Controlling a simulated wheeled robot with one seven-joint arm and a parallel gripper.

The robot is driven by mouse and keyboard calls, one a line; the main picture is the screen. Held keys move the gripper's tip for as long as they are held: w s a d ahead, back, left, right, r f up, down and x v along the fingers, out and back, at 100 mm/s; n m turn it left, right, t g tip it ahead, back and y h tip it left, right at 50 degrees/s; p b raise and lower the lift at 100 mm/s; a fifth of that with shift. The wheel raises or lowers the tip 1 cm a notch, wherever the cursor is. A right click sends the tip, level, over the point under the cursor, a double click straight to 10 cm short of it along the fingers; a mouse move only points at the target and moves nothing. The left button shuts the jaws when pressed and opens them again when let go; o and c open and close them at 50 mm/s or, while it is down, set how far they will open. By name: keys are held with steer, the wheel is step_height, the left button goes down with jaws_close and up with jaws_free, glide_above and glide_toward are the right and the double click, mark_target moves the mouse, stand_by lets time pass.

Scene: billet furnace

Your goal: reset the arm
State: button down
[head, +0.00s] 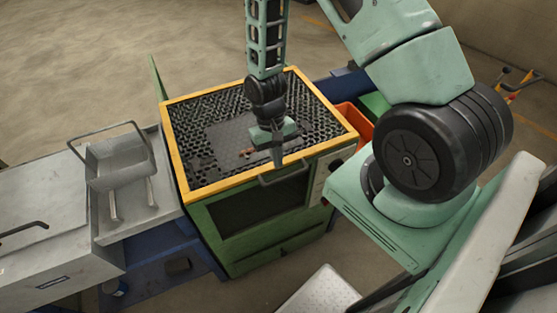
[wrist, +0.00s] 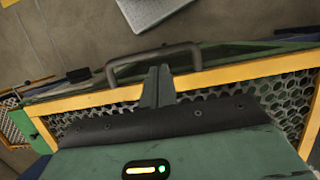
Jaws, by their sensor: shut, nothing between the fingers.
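My arm reaches down from the top of the head view. My gripper (head: 277,158) is shut and empty, pointing down in front of the furnace top's front edge. In the wrist view my gripper (wrist: 158,75) shows its fingertips together, close to the dark door handle (wrist: 150,60) in the picture. I cannot tell whether they touch it. The green furnace (head: 225,217) has a yellow-edged top of black perforated mesh (head: 200,125). The same handle shows in the head view (head: 285,172) on the furnace front.
A grey metal bench with a raised bar frame (head: 122,170) adjoins the furnace on the left. A red-orange bin (head: 355,119) stands behind it to the right. A pale plate (head: 320,296) is at the bottom. Open floor (head: 80,80) lies behind.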

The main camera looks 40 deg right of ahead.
steer(key=w+a+p+v, duration=0.1)
steer(key=p+v, duration=0.3)
steer(key=v, duration=0.3)
steer(key=s+a+r+n+t+b, duration=0.2)
steer(key=a+r+n+b, duration=0.3)
steer(key=a+b, duration=0.45)
steer(key=s+a+r+n+b, duration=0.2)
steer(key=s+a+n+b, duration=0.1)
steer(key=s, duration=0.3)
steer(key=s+a+r+n+t+b, duration=0.1)
steer(key=s+a+r+n+b, duration=0.1)
steer(key=s+a, duration=0.3)
steer(key=shift+s+a+r+n+b, duration=0.25)
steer(key=shift+s+n+b, duration=0.35)
steer(key=shift+s, duration=0.6)
